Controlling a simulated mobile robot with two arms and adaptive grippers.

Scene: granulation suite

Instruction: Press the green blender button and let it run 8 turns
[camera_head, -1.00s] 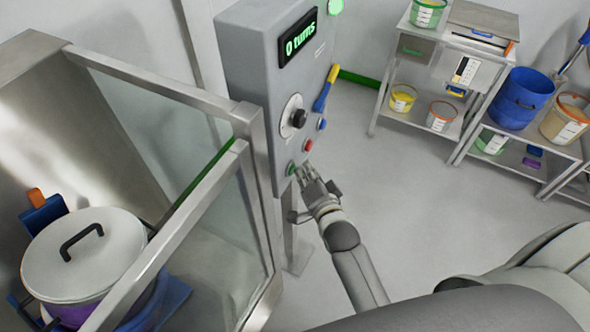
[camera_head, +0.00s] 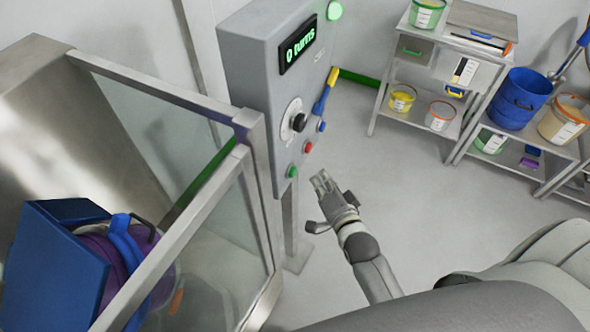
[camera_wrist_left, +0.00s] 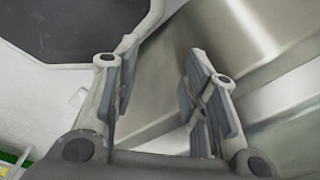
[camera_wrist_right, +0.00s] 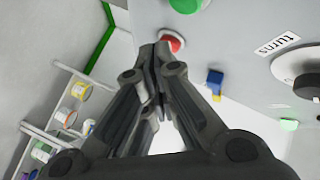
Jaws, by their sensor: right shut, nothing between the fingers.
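A round green light (camera_head: 335,10) shows at the top right. My right gripper (camera_head: 322,182) is shut and empty, a little right of the green button and apart from it. In the right wrist view the green button (camera_wrist_right: 188,5) sits at the top edge. The blender vessel (camera_head: 165,285) is tilted behind the guard, partly hidden by a blue block (camera_head: 55,265). My left gripper (camera_wrist_left: 155,85) is open and empty.
A glass guard with a metal frame (camera_head: 150,90) stands left of the panel. A dial (camera_head: 296,120) and a blue-yellow handle (camera_head: 325,92) are on the panel. Shelves (camera_head: 410,118) with tubs and a blue bucket (camera_head: 522,98) stand at the right. Floor between is clear.

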